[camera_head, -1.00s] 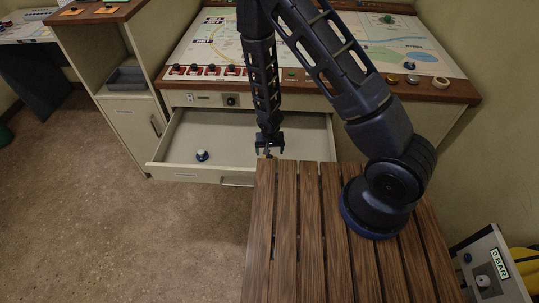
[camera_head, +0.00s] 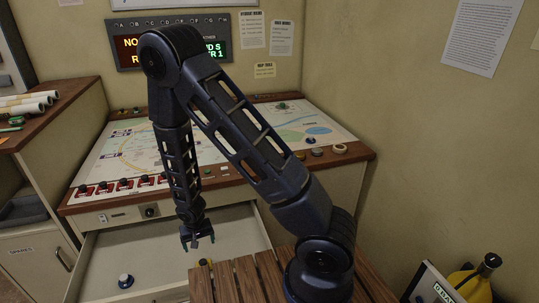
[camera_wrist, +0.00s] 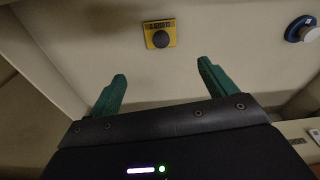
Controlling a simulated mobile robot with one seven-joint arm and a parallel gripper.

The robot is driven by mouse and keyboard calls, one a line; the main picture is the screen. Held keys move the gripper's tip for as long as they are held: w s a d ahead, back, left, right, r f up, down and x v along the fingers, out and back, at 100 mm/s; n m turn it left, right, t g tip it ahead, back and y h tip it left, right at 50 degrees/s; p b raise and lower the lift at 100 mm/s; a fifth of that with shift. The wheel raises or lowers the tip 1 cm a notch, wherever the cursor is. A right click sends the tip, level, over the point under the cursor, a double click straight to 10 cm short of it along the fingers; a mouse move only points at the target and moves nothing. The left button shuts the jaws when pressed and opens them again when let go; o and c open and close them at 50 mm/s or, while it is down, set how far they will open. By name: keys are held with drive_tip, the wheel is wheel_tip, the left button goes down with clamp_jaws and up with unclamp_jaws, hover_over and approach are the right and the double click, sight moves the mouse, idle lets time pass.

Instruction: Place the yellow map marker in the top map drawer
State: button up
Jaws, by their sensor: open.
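The yellow map marker (camera_wrist: 159,34) has a square yellow base with a dark round knob. It rests on the pale floor of the open top map drawer (camera_head: 104,264). In the head view the marker (camera_head: 204,262) shows small near the drawer's front, close to the wooden slats. My gripper (camera_head: 197,243) hangs above the drawer, open and empty. In the wrist view its green fingers (camera_wrist: 160,85) are spread wide, and the marker lies beyond their tips, apart from them.
A blue and white marker (camera_head: 125,281) stands in the drawer to the left; it also shows in the wrist view (camera_wrist: 302,28). A slatted wooden surface (camera_head: 240,282) adjoins the drawer front. The console map top (camera_head: 110,150) with a row of red switches lies above the drawer.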

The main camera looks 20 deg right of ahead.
drive_tip(key=w+d+r+t, duration=0.1)
drive_tip(key=w+d+r, duration=0.1)
drive_tip(key=d+r, duration=0.6)
drive_tip(key=w+d+r+m, duration=0.1)
drive_tip(key=w+d+r, duration=0.15)
drive_tip(key=r, duration=0.85)
drive_tip(key=w+d+r+t, duration=0.1)
drive_tip(key=w+d+r, duration=0.1)
drive_tip(key=d+r, duration=0.6)
drive_tip(key=s+d+r, duration=0.7)
drive_tip(key=s+r, duration=0.1)
drive_tip(key=r, duration=0.1)
drive_tip(key=s+d+r+t, duration=0.1)
drive_tip(key=s+d+r, duration=0.6)
drive_tip(key=r, duration=0.3)
drive_tip(key=shift+s+r+m, duration=0.25)
drive_tip(key=shift+s+m, duration=0.05)
drive_tip(key=shift+s, duration=0.35)
